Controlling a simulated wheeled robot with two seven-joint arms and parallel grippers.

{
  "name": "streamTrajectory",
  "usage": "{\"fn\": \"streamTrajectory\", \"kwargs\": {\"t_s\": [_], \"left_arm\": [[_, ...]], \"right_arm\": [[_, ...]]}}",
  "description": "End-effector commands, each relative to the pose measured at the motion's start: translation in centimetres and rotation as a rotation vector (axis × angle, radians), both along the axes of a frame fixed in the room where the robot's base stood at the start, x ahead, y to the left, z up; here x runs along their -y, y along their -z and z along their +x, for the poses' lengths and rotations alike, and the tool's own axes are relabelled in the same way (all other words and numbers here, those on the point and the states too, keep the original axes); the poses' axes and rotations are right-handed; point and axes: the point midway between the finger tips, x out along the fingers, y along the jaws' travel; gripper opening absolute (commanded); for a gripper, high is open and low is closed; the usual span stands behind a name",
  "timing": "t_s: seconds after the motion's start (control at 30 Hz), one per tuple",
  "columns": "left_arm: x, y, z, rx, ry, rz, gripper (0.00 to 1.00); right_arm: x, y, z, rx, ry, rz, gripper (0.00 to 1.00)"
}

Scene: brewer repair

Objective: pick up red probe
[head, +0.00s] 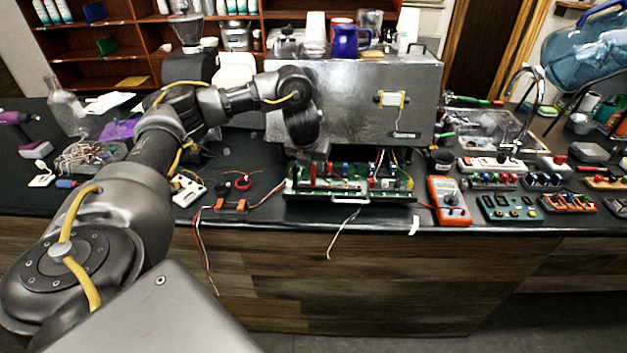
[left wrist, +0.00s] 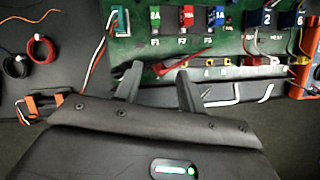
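A slim red piece that looks like the red probe (left wrist: 184,62) lies slanted on the green circuit board (left wrist: 135,46) in the left wrist view, below the row of fuses. My left gripper (left wrist: 157,83) is open, with two dark fingers apart and nothing visible between them. Its fingertips are just short of the red piece, the right one closest to it. In the head view my left gripper (head: 308,170) points down over the left part of the board (head: 345,189); its fingers are hard to make out there. My right gripper is out of view.
An orange multimeter (head: 449,201) lies right of the board. The steel brewer housing (head: 350,105) stands close behind it. Orange connectors (head: 231,206) and a red wire coil (head: 241,182) lie to the left. Loose wires hang over the counter's front edge.

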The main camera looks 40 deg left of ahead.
Motion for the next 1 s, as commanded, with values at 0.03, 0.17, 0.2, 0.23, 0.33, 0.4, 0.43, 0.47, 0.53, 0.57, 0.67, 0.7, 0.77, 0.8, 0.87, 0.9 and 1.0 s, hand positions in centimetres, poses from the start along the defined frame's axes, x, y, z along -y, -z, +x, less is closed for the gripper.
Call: {"fn": "streamTrajectory", "kwargs": {"t_s": [0.03,0.17,0.2,0.23,0.33,0.4,0.43,0.47,0.53,0.57,0.67,0.7,0.77,0.8,0.87,0.9,1.0], "left_arm": [[0.0,0.3,0.0,-0.002,0.0,-0.001,0.39],[-0.1,1.9,0.4,-0.005,-0.002,-0.002,0.39],[-0.2,2.4,0.6,-0.008,-0.003,-0.002,0.39],[-0.3,2.8,0.8,-0.007,-0.003,-0.002,0.39],[-0.5,3.7,1.4,-0.004,-0.001,-0.001,0.39],[-0.6,4.4,1.6,-0.004,-0.001,-0.001,0.39],[-0.6,4.6,1.6,-0.004,0.0,-0.001,0.39],[-0.6,4.7,1.7,-0.003,0.001,0.0,0.39],[-0.6,4.8,1.7,-0.002,0.0,-0.001,0.39],[-0.7,4.8,1.7,-0.002,0.0,-0.001,0.39],[-0.7,4.8,1.7,-0.002,0.0,-0.001,0.39],[-0.7,4.8,1.7,-0.002,0.0,-0.001,0.38],[-0.7,4.8,1.7,-0.002,0.0,-0.001,0.3],[-0.7,4.8,1.7,-0.002,0.0,-0.001,0.25],[-0.7,4.8,1.7,-0.002,0.0,-0.001,0.17],[-0.7,4.8,1.7,-0.002,0.0,-0.001,0.12],[-0.7,4.8,1.7,-0.002,0.0,-0.001,0.0]], "right_arm": [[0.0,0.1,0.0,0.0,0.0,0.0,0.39],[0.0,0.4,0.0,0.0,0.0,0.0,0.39],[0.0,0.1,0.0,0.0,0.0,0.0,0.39],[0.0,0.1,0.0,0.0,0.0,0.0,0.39],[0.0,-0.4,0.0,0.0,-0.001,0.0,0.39],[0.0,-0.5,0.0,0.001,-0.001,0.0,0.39],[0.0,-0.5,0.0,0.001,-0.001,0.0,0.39],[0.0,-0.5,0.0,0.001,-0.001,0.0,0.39],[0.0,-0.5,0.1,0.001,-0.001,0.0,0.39],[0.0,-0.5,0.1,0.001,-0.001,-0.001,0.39],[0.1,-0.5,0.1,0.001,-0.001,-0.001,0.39],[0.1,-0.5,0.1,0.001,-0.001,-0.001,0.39],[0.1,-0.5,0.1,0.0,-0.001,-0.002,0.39],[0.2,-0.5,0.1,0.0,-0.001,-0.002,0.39],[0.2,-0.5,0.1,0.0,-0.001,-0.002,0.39],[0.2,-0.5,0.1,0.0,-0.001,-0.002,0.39],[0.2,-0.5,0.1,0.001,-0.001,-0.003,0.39]]}}
